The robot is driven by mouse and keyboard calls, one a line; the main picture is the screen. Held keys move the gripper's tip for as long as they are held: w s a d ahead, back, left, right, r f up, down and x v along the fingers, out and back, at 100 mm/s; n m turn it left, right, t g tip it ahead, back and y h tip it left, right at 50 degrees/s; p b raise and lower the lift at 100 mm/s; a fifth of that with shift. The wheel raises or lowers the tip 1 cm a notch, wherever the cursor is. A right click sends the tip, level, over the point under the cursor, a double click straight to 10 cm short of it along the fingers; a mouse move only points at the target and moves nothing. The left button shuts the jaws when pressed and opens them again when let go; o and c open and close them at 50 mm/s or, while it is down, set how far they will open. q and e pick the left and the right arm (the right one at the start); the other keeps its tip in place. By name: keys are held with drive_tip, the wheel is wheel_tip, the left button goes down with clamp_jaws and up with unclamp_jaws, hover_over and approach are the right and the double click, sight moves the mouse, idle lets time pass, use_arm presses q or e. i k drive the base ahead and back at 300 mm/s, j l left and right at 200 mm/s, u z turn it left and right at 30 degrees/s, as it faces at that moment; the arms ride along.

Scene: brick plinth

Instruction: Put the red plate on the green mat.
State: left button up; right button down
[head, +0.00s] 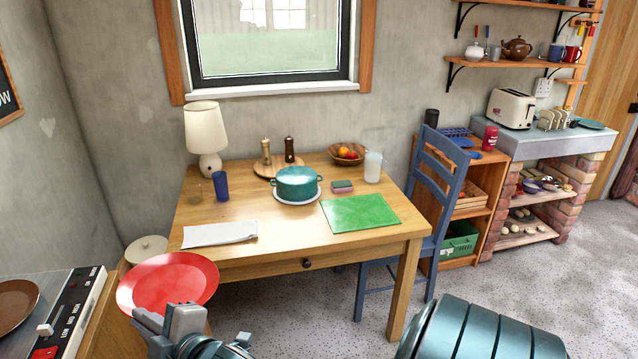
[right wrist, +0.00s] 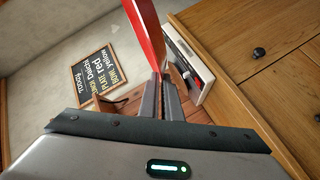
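The red plate (head: 168,282) is in the air at the lower left of the head view, in front of the table's left front corner. My right gripper (head: 182,318) is shut on its near rim. The right wrist view shows the plate (right wrist: 146,35) edge-on between the fingers (right wrist: 166,88). The green mat (head: 360,213) lies flat and bare on the wooden table at its front right, well to the right of the plate. My left gripper is in neither view.
On the table (head: 270,235), a teal pot (head: 297,183) and a sponge (head: 342,187) stand behind the mat, with a glass (head: 373,166) farther back. A white cloth (head: 220,234) lies at front left. A blue chair (head: 440,200) is at the right. A stove (head: 50,310) is lower left.

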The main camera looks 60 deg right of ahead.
sight(358, 210)
drive_tip(key=l+z, duration=0.1)
drive_tip(key=z, duration=0.35)
drive_tip(key=i+z, duration=0.15)
drive_tip(key=z, duration=0.25)
drive_tip(key=i+l+z, duration=0.1)
drive_tip(key=z, duration=0.35)
drive_tip(key=i+z, duration=0.4)
drive_tip(key=i, duration=0.15)
drive_tip(key=i+j+z, duration=0.2)
drive_tip(key=i+z, duration=0.2)
drive_tip(key=i, duration=0.2)
drive_tip(key=i+j, duration=0.25)
drive_tip(key=i, duration=0.25)
